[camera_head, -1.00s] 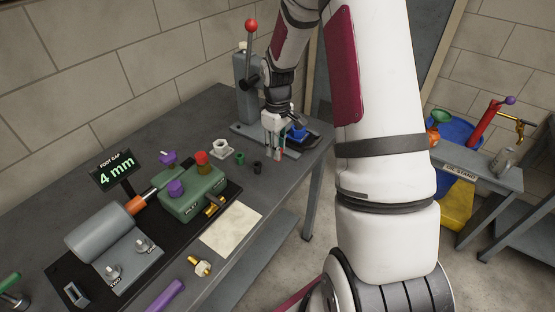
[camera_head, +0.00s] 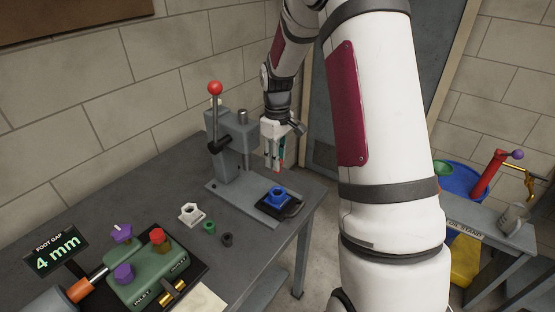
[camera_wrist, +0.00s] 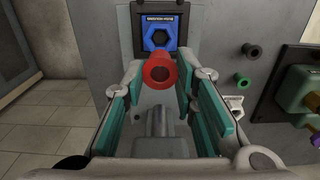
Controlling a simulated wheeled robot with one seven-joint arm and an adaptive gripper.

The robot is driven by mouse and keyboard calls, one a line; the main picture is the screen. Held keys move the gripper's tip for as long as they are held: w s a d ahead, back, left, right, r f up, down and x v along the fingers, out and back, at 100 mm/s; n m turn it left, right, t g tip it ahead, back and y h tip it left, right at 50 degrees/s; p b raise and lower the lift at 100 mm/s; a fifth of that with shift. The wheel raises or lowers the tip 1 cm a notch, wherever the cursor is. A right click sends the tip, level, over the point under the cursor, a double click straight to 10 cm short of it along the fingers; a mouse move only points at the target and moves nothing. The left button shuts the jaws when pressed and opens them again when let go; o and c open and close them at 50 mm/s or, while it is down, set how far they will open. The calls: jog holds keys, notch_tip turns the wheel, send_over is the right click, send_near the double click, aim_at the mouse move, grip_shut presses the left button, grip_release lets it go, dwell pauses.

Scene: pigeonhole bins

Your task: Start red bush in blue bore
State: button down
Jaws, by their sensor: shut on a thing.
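The red bush (camera_wrist: 160,70) is a short hollow cylinder with a flanged end, held between the fingertips in the wrist view. My gripper (camera_wrist: 156,86) is shut on it. The blue part with the bore (camera_head: 279,196) sits on a dark plate at the press base's right end. In the wrist view the blue bore (camera_wrist: 159,38) shows beyond the bush, which overlaps the blue part's near edge. The two look apart in the head view.
A grey press (camera_head: 232,140) with a red-knobbed lever stands left of my gripper. A green box (camera_head: 145,275) with knobs is nearer left.

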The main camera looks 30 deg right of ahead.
jog(key=shift+f+b, duration=0.35)
jog(key=shift+f, duration=2.45)
jog(key=shift+f, duration=2.15)
jog(key=c, duration=1.2)
grip_release()
jog(key=shift+r+p, duration=0.4)
jog(key=shift+r, duration=2.1)
